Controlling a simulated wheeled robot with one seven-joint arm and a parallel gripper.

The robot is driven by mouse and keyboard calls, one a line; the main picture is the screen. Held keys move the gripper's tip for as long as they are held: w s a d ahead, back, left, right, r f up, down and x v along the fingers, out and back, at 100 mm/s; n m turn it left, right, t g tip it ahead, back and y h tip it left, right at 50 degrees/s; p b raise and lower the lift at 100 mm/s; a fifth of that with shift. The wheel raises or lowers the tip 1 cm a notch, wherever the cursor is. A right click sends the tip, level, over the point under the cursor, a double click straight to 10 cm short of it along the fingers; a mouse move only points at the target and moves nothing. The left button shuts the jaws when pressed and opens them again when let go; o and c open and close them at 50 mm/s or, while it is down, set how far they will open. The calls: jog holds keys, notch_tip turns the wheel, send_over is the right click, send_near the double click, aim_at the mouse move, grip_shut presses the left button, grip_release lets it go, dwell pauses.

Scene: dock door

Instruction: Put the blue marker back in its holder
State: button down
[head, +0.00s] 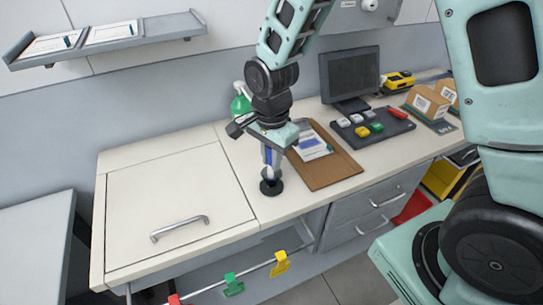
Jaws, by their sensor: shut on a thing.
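The blue marker (268,158) is upright between the fingers of my gripper (271,157), which is shut on it and points down. The marker's lower, pale part reaches down to the black round holder (271,187) on the counter. The marker's lower end is over or just inside the holder's mouth; I cannot tell which. The fingers and wrist hide part of the marker.
A brown clipboard (335,173) with a paper lies right of the holder. A button panel (378,130), a dark monitor (349,75) and boxes (427,103) stand farther right. A green bottle (240,103) is behind my gripper. The counter's left part (165,190) is clear.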

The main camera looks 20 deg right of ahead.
jog(key=shift+f+b, duration=0.35)
jog(key=shift+f, duration=0.25)
jog(key=c, duration=1.3)
grip_release()
jog(key=shift+o, duration=0.2)
notch_tip(320, 180, up, 17)
jog(key=b, duration=0.2)
jog(key=s+a+f+n, duration=0.2)
jog(key=s+f+n, duration=0.1)
jog(key=s+n, duration=0.3)
jog(key=s+a+f+n, duration=0.2)
jog(key=s+n, duration=0.5)
jog(key=n, duration=0.1)
jog(key=s+a+f+n+b, duration=0.1)
jog(key=s+a+f+n, duration=0.1)
jog(key=s+n, duration=0.5)
jog(key=shift+a+f+y, duration=0.15)
jog(key=shift+f+y, duration=0.15)
jog(key=shift+f, duration=0.5)
